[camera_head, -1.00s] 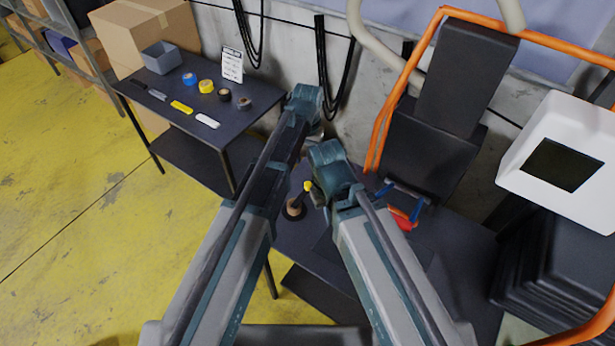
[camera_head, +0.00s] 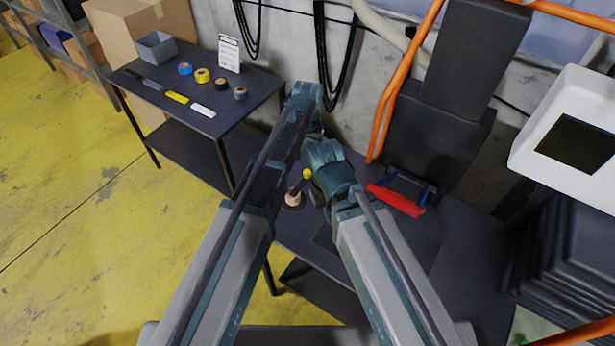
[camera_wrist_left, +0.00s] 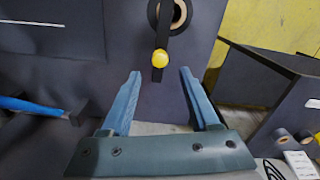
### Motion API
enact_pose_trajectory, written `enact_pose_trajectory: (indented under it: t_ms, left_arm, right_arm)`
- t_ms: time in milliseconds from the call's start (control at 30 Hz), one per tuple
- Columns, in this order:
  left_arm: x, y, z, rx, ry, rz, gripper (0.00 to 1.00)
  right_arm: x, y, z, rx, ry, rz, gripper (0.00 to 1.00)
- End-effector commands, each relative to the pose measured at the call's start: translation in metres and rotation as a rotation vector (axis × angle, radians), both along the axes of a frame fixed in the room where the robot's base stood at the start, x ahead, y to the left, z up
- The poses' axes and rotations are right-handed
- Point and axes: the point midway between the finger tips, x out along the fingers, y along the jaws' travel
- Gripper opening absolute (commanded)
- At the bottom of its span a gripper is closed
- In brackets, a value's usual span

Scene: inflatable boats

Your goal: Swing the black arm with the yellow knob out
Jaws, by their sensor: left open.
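The black arm (camera_wrist_left: 165,35) with the yellow knob (camera_wrist_left: 159,58) stands out from a round tan-rimmed base (camera_wrist_left: 181,14) in the left wrist view. In the head view the yellow knob (camera_head: 307,174) shows between my two arms, above the tan base (camera_head: 292,199) on the dark table. My left gripper (camera_wrist_left: 160,72) is open, with the knob just beyond and between its fingertips; no contact shows. In the head view my left fingers are hidden. My right arm's wrist (camera_head: 330,172) is close to the knob; its fingertips cannot be made out.
Black boxes (camera_head: 440,125) and orange tubing (camera_head: 385,105) stand behind. A side table (camera_head: 140,90) at left holds tape rolls and a grey bin (camera_head: 157,47).

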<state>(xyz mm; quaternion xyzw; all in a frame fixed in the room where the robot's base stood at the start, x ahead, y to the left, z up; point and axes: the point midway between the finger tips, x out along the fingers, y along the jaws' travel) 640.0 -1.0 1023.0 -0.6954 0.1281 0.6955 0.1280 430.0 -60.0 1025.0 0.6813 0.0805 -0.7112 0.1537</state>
Motion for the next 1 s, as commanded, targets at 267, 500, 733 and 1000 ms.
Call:
enact_pose_trajectory:
  t_ms: [267, 500, 733, 1000]
  left_arm:
    - [0.000, 0.000, -0.047, 0.000, 0.000, 0.000, 0.62]
    - [0.000, 0.000, -0.068, 0.000, 0.000, 0.000, 0.62]
    - [0.000, 0.000, -0.069, 0.000, 0.000, 0.000, 0.62]
    - [0.000, 0.000, -0.068, 0.000, 0.000, 0.000, 0.33]
  right_arm:
    - [0.000, 0.000, -0.047, 0.000, 0.000, -0.002, 0.00]
    - [0.000, 0.000, -0.068, 0.000, 0.000, -0.003, 0.00]
    - [0.000, 0.000, -0.069, 0.000, 0.000, -0.003, 0.00]
    - [0.000, 0.000, -0.069, 0.000, 0.000, -0.003, 0.00]
